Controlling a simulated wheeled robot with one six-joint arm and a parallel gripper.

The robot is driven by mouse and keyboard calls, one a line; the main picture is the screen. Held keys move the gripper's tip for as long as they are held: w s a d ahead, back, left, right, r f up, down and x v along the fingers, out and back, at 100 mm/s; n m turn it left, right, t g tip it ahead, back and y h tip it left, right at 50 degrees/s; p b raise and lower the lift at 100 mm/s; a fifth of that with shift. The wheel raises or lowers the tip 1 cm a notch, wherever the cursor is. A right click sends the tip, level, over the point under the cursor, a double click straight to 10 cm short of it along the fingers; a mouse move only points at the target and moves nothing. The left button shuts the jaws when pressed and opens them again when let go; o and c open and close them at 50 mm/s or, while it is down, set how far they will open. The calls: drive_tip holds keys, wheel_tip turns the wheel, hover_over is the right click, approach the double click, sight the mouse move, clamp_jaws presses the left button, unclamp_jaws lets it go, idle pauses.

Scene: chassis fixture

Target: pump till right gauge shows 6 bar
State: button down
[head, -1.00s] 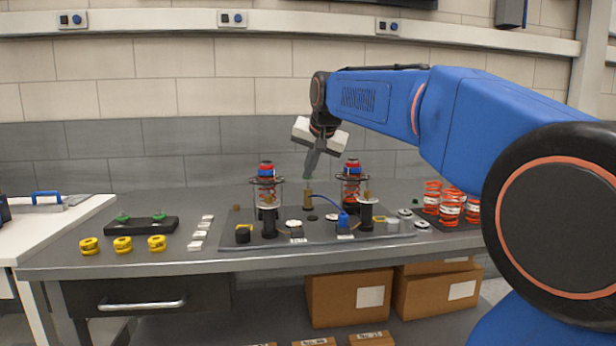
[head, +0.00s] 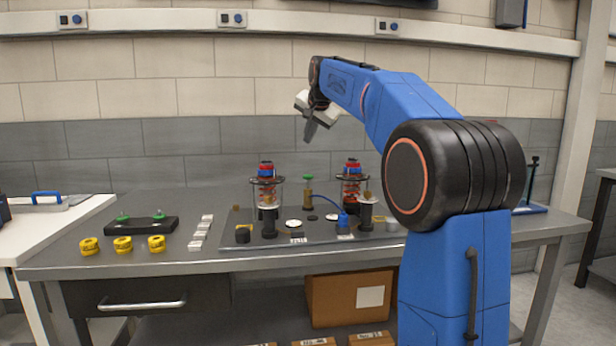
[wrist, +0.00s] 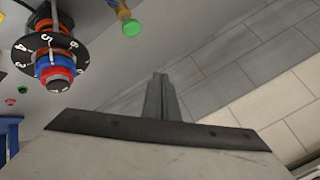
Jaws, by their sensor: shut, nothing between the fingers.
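The pump is a small brass cylinder (head: 308,199) with a green knob (head: 308,177), standing between two spring struts on the grey fixture plate (head: 235,233). Its knob also shows at the top of the wrist view (wrist: 131,28). A blue hose runs right from it to a blue fitting (head: 343,218). Two white round faces, left (head: 293,223) and right (head: 332,217), look like gauges; their readings are too small to tell. My gripper (head: 309,138) is shut and empty, well above the pump and apart from it. Its closed fingers also show in the wrist view (wrist: 160,92).
The left strut (head: 267,187) and right strut (head: 351,185) flank the pump; the right one's numbered black collar (wrist: 47,47) is near in the wrist view. Yellow rings (head: 123,245) and a black tray (head: 142,226) lie left. My arm hides the bench's right part.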

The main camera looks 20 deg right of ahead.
sight(309, 176)
drive_tip(key=shift+f, duration=4.45)
drive_tip(key=shift+f, duration=1.65)
idle(0.7)
drive_tip(key=shift+r, duration=1.65)
